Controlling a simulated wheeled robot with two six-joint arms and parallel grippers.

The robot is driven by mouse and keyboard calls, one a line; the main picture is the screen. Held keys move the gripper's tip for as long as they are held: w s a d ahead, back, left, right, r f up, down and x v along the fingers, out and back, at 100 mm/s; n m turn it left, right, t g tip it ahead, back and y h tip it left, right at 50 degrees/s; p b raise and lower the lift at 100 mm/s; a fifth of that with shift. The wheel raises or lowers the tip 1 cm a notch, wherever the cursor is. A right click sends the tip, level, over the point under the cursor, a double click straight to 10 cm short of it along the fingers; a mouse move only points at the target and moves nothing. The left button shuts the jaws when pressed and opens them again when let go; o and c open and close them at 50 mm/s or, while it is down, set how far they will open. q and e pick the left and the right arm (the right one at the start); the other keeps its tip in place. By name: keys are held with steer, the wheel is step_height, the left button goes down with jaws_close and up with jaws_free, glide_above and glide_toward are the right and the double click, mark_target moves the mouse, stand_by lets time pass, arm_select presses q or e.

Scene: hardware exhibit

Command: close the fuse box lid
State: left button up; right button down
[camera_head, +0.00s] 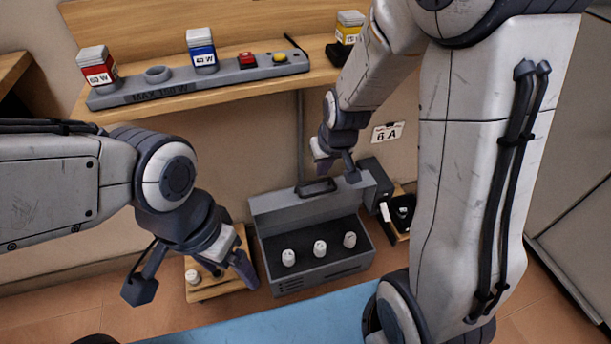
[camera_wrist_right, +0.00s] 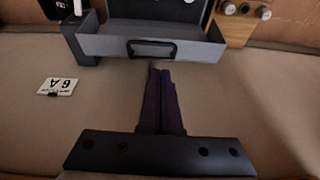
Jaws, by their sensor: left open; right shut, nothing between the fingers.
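The grey fuse box (camera_head: 322,274) stands open low by the wall, with three white fuses (camera_head: 320,248) inside. Its lid (camera_head: 285,209) is raised at the back and has a black handle (camera_head: 316,187) near its top edge. The lid (camera_wrist_right: 105,44) and handle (camera_wrist_right: 152,49) also show in the right wrist view. My right gripper (camera_head: 335,168) is above and behind the lid's handle. In the wrist view its fingertips (camera_wrist_right: 160,68) are together, empty, and close to the handle; contact is unclear. My left gripper (camera_head: 192,280) is open, left of the box.
A small wooden stand (camera_head: 212,291) with a white knob is under my left gripper. A shelf above holds a grey socket bar (camera_head: 200,80) and labelled jars. A "6 A" plate (camera_head: 388,132) is on the wall.

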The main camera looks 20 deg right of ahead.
steer(key=t, duration=0.1)
glide_above(307, 189)
steer(key=s, duration=0.1)
step_height(307, 189, down, 5)
steer(key=shift+t, duration=0.3)
steer(key=b+x, duration=0.2)
steer(key=x, duration=0.1)
steer(key=s+b+x, duration=0.1)
steer(key=b+x, duration=0.2)
steer(key=x, duration=0.1)
steer(key=s+f+b+x, duration=0.1)
steer(key=b+x, duration=0.2)
steer(key=shift+w+d+f, duration=0.1)
steer(key=shift+w+f, duration=0.05)
steer(key=shift+s+b, duration=0.55)
steer(key=shift+s, duration=0.35)
